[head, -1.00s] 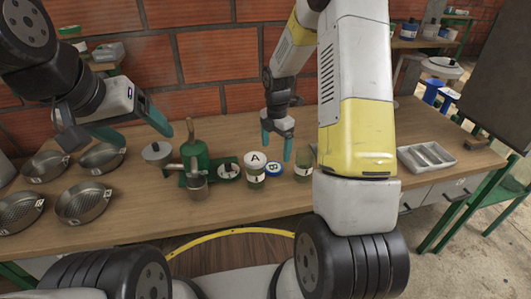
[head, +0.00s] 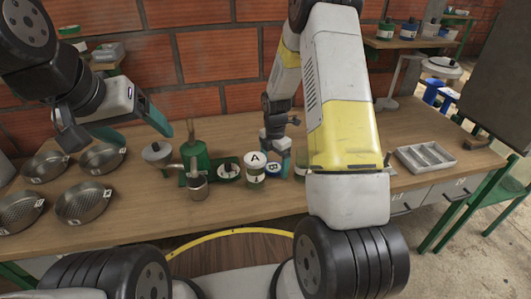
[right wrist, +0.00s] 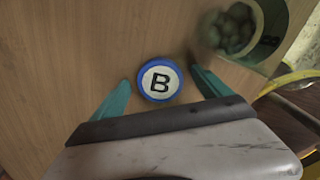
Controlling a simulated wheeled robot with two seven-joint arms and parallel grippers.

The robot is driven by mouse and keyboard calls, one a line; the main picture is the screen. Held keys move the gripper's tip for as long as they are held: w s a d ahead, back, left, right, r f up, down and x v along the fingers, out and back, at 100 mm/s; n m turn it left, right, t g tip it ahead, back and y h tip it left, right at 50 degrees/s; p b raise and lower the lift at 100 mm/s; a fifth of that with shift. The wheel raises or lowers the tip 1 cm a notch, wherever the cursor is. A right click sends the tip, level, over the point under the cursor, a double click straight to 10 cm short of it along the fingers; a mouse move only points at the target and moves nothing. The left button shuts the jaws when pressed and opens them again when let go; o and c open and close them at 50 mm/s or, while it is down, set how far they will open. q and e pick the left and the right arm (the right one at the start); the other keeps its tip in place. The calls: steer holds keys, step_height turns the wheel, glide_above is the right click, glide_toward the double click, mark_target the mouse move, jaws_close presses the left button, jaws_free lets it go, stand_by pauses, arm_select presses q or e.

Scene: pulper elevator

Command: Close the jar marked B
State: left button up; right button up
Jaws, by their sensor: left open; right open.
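The blue-rimmed white lid marked B (right wrist: 160,79) lies flat on the table. In the head view the lid (head: 273,169) is partly hidden by my right gripper (head: 277,150). In the right wrist view my right gripper (right wrist: 160,90) is open, with one teal finger on each side of the lid; I cannot tell whether they touch it. An open glass jar (right wrist: 262,45) holding green fruits stands close to the right finger. In the head view this jar (head: 300,163) is mostly hidden by my right arm. My left gripper (head: 135,130) is open and empty above the table's left part.
A jar with a white lid marked A (head: 255,168) stands left of the B lid. A green hand-cranked pulper (head: 195,160) and several round metal sieves (head: 82,203) are further left. A grey divided tray (head: 426,157) lies at the right, with free table around it.

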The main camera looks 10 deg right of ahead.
mark_target(274, 166)
steer(key=c, duration=1.4)
steer(key=shift+r, duration=0.1)
step_height(274, 166, up, 10)
